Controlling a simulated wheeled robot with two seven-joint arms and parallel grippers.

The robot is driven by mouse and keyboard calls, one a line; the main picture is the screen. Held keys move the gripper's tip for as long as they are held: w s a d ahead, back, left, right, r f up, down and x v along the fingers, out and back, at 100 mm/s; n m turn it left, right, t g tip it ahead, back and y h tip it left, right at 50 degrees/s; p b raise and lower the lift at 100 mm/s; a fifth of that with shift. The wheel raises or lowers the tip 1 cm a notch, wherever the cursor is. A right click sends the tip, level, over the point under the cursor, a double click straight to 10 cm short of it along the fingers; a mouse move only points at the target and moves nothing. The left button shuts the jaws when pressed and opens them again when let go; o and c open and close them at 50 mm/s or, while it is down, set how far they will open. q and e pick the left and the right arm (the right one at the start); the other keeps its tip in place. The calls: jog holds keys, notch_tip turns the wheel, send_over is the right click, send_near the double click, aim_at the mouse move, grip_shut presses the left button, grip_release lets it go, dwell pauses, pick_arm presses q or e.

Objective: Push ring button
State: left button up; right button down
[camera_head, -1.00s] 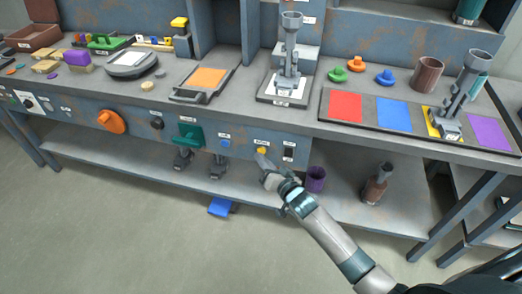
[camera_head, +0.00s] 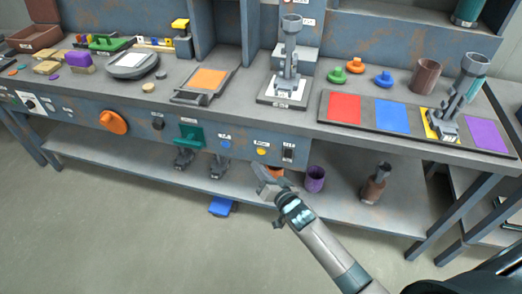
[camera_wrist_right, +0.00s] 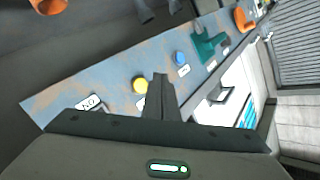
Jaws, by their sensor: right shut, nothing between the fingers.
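A yellow button (camera_head: 261,152) and a blue button (camera_head: 224,145) sit on the bench's blue-grey front panel, each with a small label; I cannot read which one is the ring button. My right gripper (camera_head: 264,178) is shut and empty in front of the panel, just below the yellow button in the head view and apart from it. In the right wrist view the closed fingers (camera_wrist_right: 162,82) point at the panel just beside the yellow button (camera_wrist_right: 140,86), with the blue button (camera_wrist_right: 180,58) further off. My left gripper is not in view.
A dark switch (camera_head: 288,154) is right of the yellow button. A green part (camera_head: 190,134) and an orange knob (camera_head: 113,121) stick out further left. A purple cup (camera_head: 315,179) stands on the lower shelf behind my gripper.

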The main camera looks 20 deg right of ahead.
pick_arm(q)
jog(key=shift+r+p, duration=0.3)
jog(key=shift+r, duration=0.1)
pick_arm(e)
jog(key=shift+s+a, duration=0.55)
jog(key=shift+s, duration=0.3)
jog(key=s+f+n+g+h+p, duration=0.1)
jog(key=s+f+n+g, duration=0.15)
jog(key=s+f, duration=0.6)
jog(key=s+f+n+g+h+p, duration=0.1)
jog(key=s+f+g, duration=0.35)
jog(key=f, duration=0.75)
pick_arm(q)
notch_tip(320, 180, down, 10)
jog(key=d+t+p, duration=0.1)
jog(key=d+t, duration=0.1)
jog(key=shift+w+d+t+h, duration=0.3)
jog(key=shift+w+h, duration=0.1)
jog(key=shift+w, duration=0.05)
pick_arm(e)
jog(key=s+f+n+g, duration=0.1)
jog(key=s+f+n, duration=0.1)
jog(key=s+f, duration=0.4)
jog(key=s+f+n+g, duration=0.2)
jog(key=s+f, duration=0.5)
jog(key=s, duration=1)
jog(key=shift+f+g, duration=0.2)
jog(key=shift+g, duration=0.1)
